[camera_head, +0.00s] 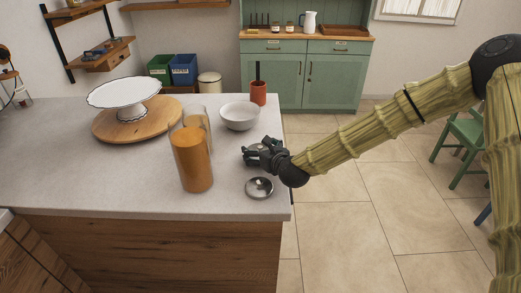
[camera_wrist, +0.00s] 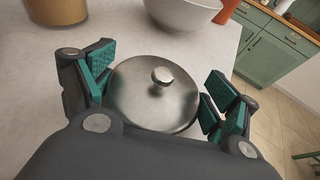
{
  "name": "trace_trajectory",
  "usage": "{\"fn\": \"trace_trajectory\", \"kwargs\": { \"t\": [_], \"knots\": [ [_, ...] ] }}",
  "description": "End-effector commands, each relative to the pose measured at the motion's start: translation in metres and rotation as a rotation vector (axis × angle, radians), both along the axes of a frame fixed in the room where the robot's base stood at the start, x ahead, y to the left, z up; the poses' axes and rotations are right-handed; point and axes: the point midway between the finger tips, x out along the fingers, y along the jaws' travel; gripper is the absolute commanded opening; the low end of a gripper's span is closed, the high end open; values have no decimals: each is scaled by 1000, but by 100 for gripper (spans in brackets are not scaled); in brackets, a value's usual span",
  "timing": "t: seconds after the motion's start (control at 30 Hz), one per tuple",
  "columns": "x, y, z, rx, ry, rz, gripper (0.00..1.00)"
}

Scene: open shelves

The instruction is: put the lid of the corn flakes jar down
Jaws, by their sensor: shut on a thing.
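The lid (camera_wrist: 150,105) is a round metal disc with a small knob. In the wrist view it sits between the green pads of my gripper (camera_wrist: 158,92), which is shut on it at its two sides. The corn flakes jar (camera_head: 193,160) stands upright to the left, a clear cylinder with orange-brown contents. Its lower part shows in the wrist view (camera_wrist: 57,38).
A white bowl (camera_head: 240,115) and a red-brown cup (camera_head: 258,93) stand behind my gripper. Another clear jar (camera_head: 197,113) is partly hidden behind the corn flakes jar. A cake stand on a wooden board (camera_head: 103,132) is at the back left. The counter's (camera_head: 100,185) front left is clear.

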Motion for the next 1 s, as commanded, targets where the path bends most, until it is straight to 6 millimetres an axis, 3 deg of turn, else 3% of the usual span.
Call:
{"fn": "trace_trajectory", "kwargs": {
  "t": [0.67,0.7,0.73,1.0],
  "knots": [
    [-1,0,-14,-1,3,0,64],
    [-1,0,-14,-1,4,1,93],
    [-1,0,-15,-1,4,1,98],
    [-3,0,-17,-2,8,2,100]
  ]
}}
